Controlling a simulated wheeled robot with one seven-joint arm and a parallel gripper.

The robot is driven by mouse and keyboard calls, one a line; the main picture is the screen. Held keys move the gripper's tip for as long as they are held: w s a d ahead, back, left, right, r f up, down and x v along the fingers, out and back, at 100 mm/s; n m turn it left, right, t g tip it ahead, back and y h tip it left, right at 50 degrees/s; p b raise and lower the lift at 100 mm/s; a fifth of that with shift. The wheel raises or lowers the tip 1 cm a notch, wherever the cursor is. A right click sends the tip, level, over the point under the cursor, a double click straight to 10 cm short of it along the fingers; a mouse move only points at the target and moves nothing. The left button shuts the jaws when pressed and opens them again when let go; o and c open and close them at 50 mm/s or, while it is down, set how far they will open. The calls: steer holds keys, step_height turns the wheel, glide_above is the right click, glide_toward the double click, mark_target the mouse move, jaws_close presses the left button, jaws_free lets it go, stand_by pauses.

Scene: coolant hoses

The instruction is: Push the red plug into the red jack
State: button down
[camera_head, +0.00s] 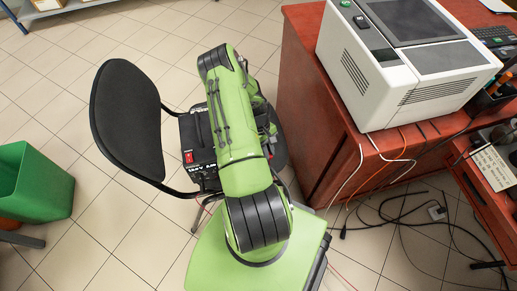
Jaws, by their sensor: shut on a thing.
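My green arm rises from my base at the bottom centre, and its forearm bends away over the far side. My gripper is hidden behind the arm, so its jaws and anything in them do not show. A black box (200,178) with white lettering and a small red part (188,157) on its face stands on the seat of a black chair, just left of my arm. I cannot tell whether that red part is the red jack. I cannot make out the red plug. A thin red line, perhaps a lead, shows below the box.
The black chair's backrest (126,120) stands left of my arm. A red-brown desk (310,100) with a white machine (405,75) is at the right. Loose black cables (400,222) lie on the floor there. A green bin (35,180) stands far left. Tiled floor is clear between bin and chair.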

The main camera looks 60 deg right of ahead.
steer(key=shift+f+b, duration=2.15)
steer(key=shift+f, duration=0.8)
steer(key=shift+r, duration=0.1)
steer(key=c, duration=1)
jaws_free()
steer(key=p+v, duration=0.5)
steer(key=v, duration=1)
steer(key=shift+d+r, duration=0.1)
steer(key=shift+r, duration=0.3)
